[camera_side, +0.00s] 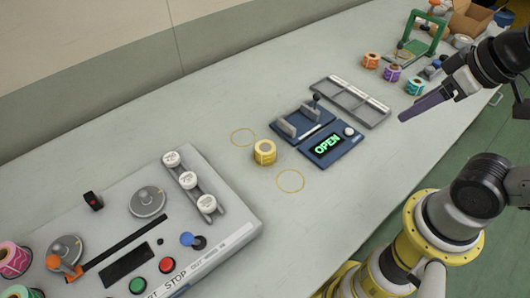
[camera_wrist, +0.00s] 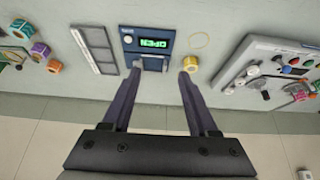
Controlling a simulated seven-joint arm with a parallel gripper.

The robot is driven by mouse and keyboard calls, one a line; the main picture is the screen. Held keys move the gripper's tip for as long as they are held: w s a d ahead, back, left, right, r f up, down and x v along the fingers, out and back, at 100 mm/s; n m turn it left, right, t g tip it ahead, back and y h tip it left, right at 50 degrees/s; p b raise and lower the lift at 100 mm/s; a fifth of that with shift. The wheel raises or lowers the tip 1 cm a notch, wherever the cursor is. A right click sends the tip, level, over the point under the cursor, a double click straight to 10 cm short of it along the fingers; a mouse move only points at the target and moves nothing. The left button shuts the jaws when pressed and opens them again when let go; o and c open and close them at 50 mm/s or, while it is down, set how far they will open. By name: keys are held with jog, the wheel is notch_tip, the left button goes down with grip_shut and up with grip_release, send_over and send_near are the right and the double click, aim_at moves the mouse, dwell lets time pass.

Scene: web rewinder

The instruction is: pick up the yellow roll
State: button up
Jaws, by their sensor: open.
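The yellow roll (camera_side: 265,152) stands on the grey table in the side view, just left of the blue device with a lit OPEN display (camera_side: 327,145). In the wrist view the yellow roll (camera_wrist: 191,63) shows just beyond the tip of the right finger, partly overlapped by it. My gripper (camera_side: 402,119) is at the right of the side view, above the table and well apart from the roll. In the wrist view my gripper (camera_wrist: 162,70) has its two fingers spread wide with nothing between them.
Yellow rings (camera_side: 290,181) are marked on the table near the roll. A machine with buttons (camera_side: 150,230) stands at left. A grey divided rack (camera_side: 346,101) lies behind the blue device. Orange (camera_side: 371,61), purple (camera_side: 392,73) and teal (camera_side: 415,86) rolls stand at the back right.

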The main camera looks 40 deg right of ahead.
dwell(0.3)
jog(key=o, duration=0.6)
jog(key=shift+o, duration=0.2)
